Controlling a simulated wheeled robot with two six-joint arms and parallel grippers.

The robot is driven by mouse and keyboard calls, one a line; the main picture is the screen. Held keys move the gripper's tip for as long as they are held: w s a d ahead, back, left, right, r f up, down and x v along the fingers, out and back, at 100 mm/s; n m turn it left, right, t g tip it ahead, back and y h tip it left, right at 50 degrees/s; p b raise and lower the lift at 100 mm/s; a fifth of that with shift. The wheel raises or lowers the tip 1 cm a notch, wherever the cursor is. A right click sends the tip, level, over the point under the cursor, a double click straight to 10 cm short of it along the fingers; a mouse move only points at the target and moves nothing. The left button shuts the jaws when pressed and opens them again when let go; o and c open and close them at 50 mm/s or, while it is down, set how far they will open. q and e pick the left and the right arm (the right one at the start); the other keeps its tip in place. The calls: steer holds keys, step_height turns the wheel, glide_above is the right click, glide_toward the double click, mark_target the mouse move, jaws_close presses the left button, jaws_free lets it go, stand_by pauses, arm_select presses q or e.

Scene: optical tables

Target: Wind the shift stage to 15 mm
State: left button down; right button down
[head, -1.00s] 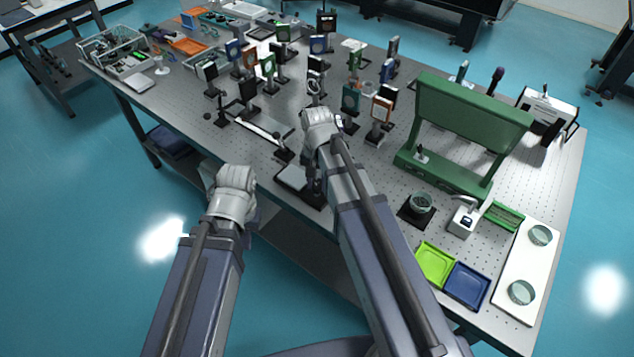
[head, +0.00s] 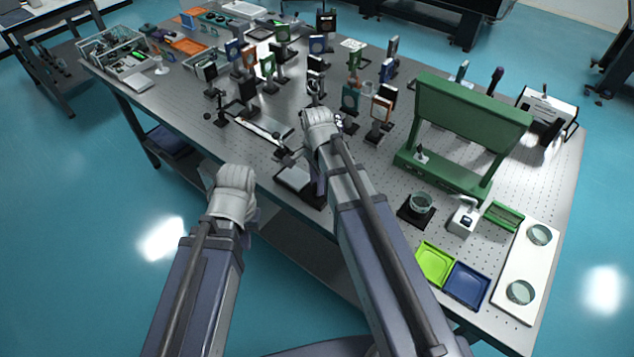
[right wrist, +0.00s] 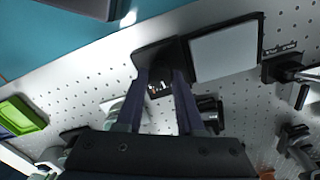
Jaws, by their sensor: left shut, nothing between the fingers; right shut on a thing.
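The stage that seems to be the shift stage stands near the table's front edge, with a pale flat plate (head: 293,178) in a black frame. In the right wrist view its plate (right wrist: 225,50) lies beside a black block (right wrist: 158,56). My right gripper (right wrist: 160,84) is shut on a small part at that block, probably the stage's knob, mostly hidden between the fingers. In the head view my right gripper (head: 318,182) points down beside the plate, largely hidden by its own arm. No scale reading is legible. My left gripper (head: 250,213) is shut and empty, off the table's front edge.
Several mounted optics crowd the table behind the stage, including a green-framed mount (head: 350,98). A green stand (head: 470,115), a lime tray (head: 434,264) and a blue tray (head: 466,285) are to the right. Bare perforated tabletop lies between the stage and the green stand.

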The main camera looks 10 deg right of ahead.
steer(key=shift+m, duration=0.5)
steer(key=c, duration=0.5)
jaws_free()
steer(key=shift+r, duration=0.15)
step_height(320, 180, up, 8)
steer(key=p, duration=0.8)
steer(key=shift+f, duration=0.2)
